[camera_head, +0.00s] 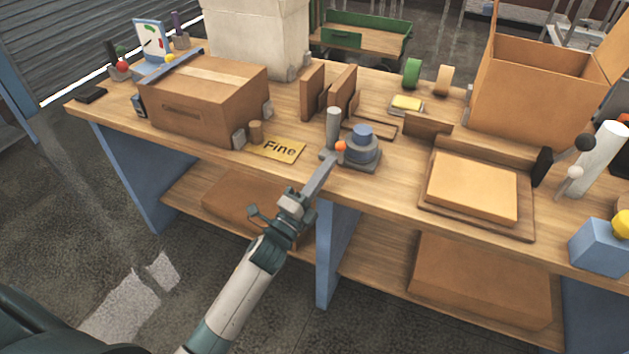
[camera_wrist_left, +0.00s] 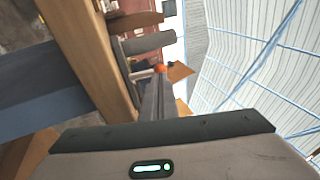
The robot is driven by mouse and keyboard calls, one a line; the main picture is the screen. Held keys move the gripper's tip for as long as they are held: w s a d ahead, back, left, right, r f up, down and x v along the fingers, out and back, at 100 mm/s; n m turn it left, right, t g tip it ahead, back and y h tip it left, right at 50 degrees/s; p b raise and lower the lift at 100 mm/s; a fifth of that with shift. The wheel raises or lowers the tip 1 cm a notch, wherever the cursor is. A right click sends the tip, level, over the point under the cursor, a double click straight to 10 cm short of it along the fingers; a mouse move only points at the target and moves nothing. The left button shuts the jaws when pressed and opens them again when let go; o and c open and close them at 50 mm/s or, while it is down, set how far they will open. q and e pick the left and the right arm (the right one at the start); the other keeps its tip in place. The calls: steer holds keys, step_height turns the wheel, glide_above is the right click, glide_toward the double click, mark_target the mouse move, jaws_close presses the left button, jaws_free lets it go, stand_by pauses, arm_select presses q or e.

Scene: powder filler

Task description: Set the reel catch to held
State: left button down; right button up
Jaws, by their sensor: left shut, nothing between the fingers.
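A reel-like device (camera_head: 363,150) of stacked blue and grey discs sits on a grey base near the table's front edge. A small orange ball knob (camera_head: 341,146), which looks like the catch's end, is on its left side, beside an upright grey post (camera_head: 333,128). My left gripper (camera_head: 331,160) is shut and empty, its fingertips just below and left of the knob. In the left wrist view the knob (camera_wrist_left: 160,69) shows at the tips of the shut fingers (camera_wrist_left: 158,92). I cannot tell whether they touch. My right gripper is not in view.
A yellow "Fine" plate (camera_head: 278,149) and a closed carton (camera_head: 205,100) are to the left. Brown upright panels (camera_head: 312,92) stand behind. A tray (camera_head: 428,203) with a flat box (camera_head: 472,188) is to the right, before an open carton (camera_head: 535,95).

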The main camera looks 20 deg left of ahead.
mark_target(337, 149)
arm_select(q)
steer(key=shift+x, duration=1.05)
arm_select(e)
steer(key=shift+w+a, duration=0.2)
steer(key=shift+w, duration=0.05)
arm_select(q)
steer(key=shift+r, duration=0.1)
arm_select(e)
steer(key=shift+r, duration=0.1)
arm_select(q)
steer(key=shift+w+r+p, duration=0.45)
steer(key=shift+w+r, duration=0.05)
steer(key=shift+w, duration=0.35)
steer(key=shift+f, duration=0.1)
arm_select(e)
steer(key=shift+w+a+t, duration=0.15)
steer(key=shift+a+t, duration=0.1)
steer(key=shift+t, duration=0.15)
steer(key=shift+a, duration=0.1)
